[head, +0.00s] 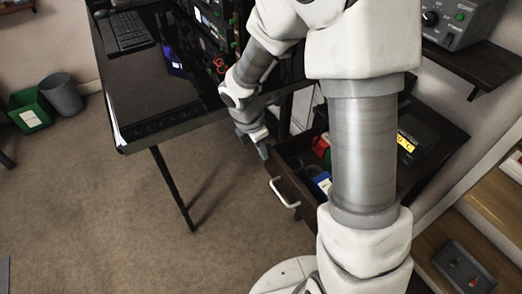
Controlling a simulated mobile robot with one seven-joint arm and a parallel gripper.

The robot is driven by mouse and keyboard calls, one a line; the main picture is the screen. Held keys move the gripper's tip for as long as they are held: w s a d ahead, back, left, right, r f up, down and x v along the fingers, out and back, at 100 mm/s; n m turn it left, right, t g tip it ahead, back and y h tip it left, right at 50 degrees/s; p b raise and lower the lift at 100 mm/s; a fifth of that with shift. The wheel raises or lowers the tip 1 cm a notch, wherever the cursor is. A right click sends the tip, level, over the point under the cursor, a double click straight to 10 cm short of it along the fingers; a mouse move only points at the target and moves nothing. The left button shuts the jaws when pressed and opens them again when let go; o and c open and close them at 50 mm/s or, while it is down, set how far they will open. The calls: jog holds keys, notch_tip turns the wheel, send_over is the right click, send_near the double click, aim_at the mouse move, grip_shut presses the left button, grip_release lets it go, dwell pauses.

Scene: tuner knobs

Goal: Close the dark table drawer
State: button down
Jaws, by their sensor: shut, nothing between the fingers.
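The dark table drawer (271,170) is pulled out, with a pale curved handle (284,193) on its front. Inside it I see a red item, a blue-and-white item and other small things. My gripper (262,150) is shut and empty, pointing down near the drawer's far front corner. I cannot tell whether it touches the drawer. My arm crosses the view and hides much of the drawer's right side.
A dark desk (150,100) with a keyboard (118,33) and rack equipment stands at left; its thin leg (173,188) reaches the carpet. Green and grey bins (62,94) stand by the wall. Wooden shelves (440,200) are at right. Carpet before the drawer is clear.

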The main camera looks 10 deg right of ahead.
jog(key=shift+w+d+p, duration=0.9)
jog(key=shift+d+p, duration=0.5)
jog(key=shift+d, duration=1.3)
jog(key=shift+w+d+p, duration=0.85)
jog(key=shift+d+p, duration=0.5)
jog(key=shift+d, duration=1.35)
jog(key=shift+w+d+p, duration=0.9)
jog(key=shift+d+p, duration=0.5)
jog(key=shift+d, duration=1.3)
